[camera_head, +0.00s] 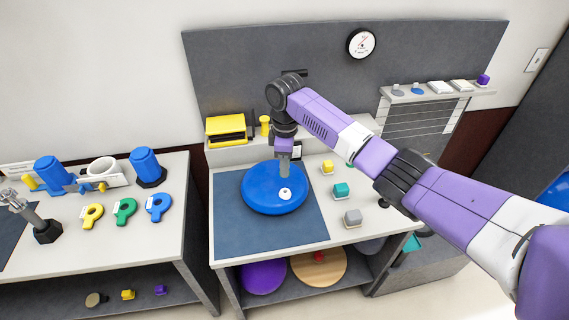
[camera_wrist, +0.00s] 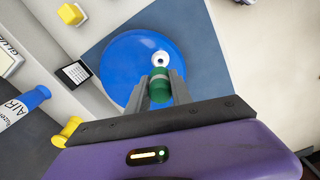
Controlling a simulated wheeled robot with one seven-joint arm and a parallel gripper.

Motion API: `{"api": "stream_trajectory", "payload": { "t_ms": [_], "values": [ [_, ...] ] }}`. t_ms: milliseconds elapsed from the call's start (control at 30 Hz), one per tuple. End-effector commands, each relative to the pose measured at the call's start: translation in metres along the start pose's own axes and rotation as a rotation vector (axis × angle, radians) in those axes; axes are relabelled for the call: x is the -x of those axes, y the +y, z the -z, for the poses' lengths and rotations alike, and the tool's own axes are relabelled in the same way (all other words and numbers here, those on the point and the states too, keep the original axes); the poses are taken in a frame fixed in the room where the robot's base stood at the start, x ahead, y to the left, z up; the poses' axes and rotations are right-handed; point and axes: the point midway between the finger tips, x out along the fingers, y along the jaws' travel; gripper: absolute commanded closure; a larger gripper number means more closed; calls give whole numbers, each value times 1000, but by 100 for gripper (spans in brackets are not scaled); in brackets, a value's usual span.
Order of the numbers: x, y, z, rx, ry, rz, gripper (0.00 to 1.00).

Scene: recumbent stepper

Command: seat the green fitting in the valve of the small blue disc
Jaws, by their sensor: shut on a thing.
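The blue disc (camera_head: 262,196) lies flat on a dark blue mat on the right bench; it also shows in the wrist view (camera_wrist: 122,62). Its white valve (camera_wrist: 161,58), with a dark centre hole, stands on the disc's top; it shows in the head view too (camera_head: 285,194). My gripper (camera_wrist: 160,92) is shut on the green fitting (camera_wrist: 158,84) and holds it above the disc. In the wrist view the fitting appears just below the valve, apart from it. In the head view the fitting is hidden behind my fingers.
A yellow box (camera_head: 226,128) sits on the ledge behind. The left bench holds blue containers and ring-shaped tags. The mat around the disc is clear.

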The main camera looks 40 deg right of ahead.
Motion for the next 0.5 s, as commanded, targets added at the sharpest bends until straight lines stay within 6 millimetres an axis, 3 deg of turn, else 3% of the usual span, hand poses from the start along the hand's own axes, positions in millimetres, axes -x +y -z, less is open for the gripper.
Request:
{"api": "stream_trajectory", "payload": {
  "t_ms": [500],
  "values": [
    [-25, 0, 0, -1, -1, 0, 100]
  ]
}}
